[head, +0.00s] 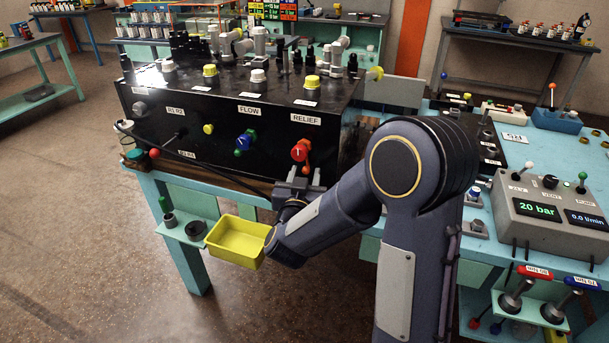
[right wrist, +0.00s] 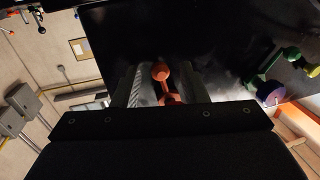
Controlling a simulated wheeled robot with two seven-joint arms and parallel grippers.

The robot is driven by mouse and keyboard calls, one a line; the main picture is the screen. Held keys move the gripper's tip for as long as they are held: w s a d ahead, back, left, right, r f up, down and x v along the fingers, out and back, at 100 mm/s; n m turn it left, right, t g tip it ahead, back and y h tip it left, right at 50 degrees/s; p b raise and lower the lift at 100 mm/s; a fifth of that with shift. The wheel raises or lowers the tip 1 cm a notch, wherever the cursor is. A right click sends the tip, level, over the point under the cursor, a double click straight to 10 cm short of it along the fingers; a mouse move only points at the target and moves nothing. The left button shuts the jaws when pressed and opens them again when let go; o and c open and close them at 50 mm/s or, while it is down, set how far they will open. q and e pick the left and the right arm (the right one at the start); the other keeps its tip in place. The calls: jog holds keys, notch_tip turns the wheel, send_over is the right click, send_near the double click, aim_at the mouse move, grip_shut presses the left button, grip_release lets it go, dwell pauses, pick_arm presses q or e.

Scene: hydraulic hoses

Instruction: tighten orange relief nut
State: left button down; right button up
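The red relief knob (head: 299,151) sits on the front of the black block under the RELIEF label, with an orange part (head: 306,169) just below it. I cannot tell clearly which orange piece is the nut. My right gripper (head: 301,178) is right below the knob, close to the block's front face. In the right wrist view an orange piece with a rounded end (right wrist: 161,72) lies between the two fingers (right wrist: 167,85). The fingers stand apart with dark gaps showing, so the gripper looks open around it. My left gripper is not in view.
A blue and green FLOW knob (head: 244,141) and a yellow knob (head: 208,129) are on the same face. A yellow tray (head: 236,240) hangs below, left of my forearm. A grey control box (head: 550,215) with a 20 bar display stands at right.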

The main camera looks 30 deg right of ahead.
aim_at(287, 171)
grip_shut()
jog(key=shift+a+f+b, duration=0.1)
jog(key=shift+f+b, duration=0.1)
jog(key=shift+b, duration=0.4)
jog(key=shift+w+a+r+m+t+h+b, duration=0.2)
jog(key=shift+w+a+m+b, duration=0.3)
jog(key=shift+m+b, duration=1.3)
jog(key=shift+w+a+r+m+h+b, duration=0.1)
jog(key=shift+w+a+m+h+b, duration=0.35)
jog(key=shift+m+b, duration=1.3)
jog(key=shift+w+a+r+m+t+h+b, duration=0.1)
jog(key=shift+w+a+m+b, duration=0.5)
jog(key=shift+b, duration=2)
jog(key=shift+d+m, duration=0.25)
jog(key=shift+m, duration=0.1)
grip_release()
